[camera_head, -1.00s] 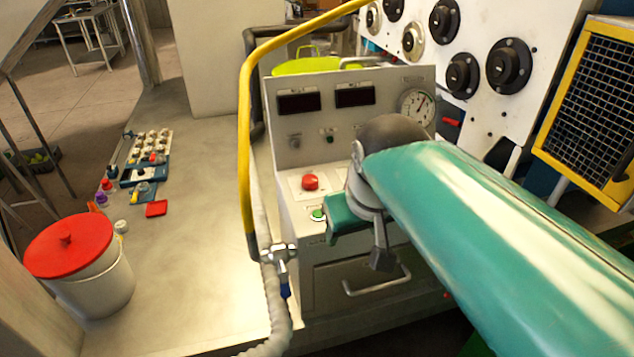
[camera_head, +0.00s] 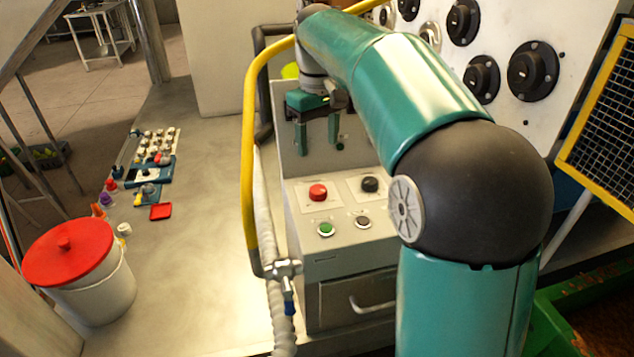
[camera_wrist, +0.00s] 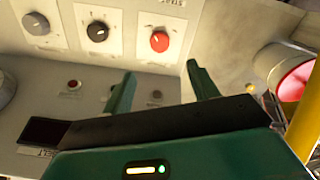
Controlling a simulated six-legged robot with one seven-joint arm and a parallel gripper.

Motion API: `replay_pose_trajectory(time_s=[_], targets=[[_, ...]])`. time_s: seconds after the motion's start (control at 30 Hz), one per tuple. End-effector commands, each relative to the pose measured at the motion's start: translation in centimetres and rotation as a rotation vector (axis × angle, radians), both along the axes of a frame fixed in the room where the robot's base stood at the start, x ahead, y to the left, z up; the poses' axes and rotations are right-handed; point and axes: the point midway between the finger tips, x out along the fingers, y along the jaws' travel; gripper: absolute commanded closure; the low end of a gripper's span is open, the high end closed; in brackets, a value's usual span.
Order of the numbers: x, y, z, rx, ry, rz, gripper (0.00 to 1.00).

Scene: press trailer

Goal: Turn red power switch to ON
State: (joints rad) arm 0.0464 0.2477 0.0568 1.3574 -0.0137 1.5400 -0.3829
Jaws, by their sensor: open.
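The red round switch (camera_head: 318,192) sits on a white plate on the console's sloping top in the head view. It also shows in the wrist view (camera_wrist: 160,41) as a red knob with a small mark, above and between my fingertips. I cannot read its setting. My gripper (camera_head: 318,146) is open and empty, with its two green fingers in front of the console's upright panel. The fingers are apart from the red switch, above and behind it in the head view. In the wrist view my gripper (camera_wrist: 160,72) has both fingers spread.
A black knob (camera_head: 370,184) is right of the red switch, with a green button (camera_head: 326,229) and a dark button (camera_head: 363,222) in front. A yellow pipe (camera_head: 249,165) rises at the console's left. A red-lidded bucket (camera_head: 92,284) stands at lower left.

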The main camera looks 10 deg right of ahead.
Motion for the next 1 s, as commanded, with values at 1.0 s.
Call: replay_pose_trajectory(time_s=[1.0], targets=[[0.3,0.0,-12.1,0.0,-0.003,0.001,0.41]])
